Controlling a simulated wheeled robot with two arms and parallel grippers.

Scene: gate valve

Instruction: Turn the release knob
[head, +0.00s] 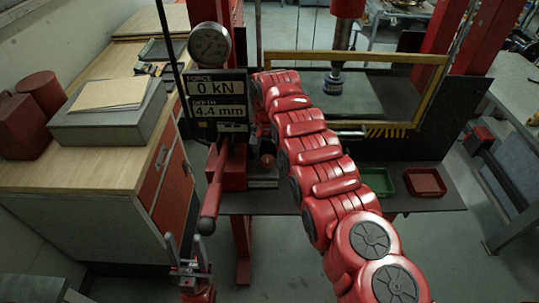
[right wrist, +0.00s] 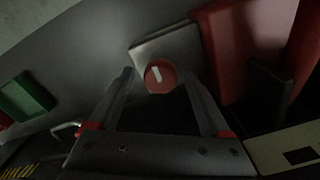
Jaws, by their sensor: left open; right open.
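The release knob is a round red knob with a white mark (right wrist: 160,76), set on a pale block; it also shows in the head view (head: 267,160). My right gripper (right wrist: 156,74) is open, and the knob appears between its two fingertips. I cannot tell whether the fingers touch it. In the head view my right arm stretches toward the press and the right gripper cannot be made out. My left gripper (head: 188,252) is open and empty at the lower left, below the end of a red lever (head: 211,195).
A display reading 0 kN and 4.4 mm (head: 217,100) stands under a round gauge (head: 209,45). A green tray (head: 378,181) and a red tray (head: 425,182) lie on the shelf. A wooden bench (head: 90,172) stands at left. A yellow-framed guard (head: 430,95) is behind my right arm.

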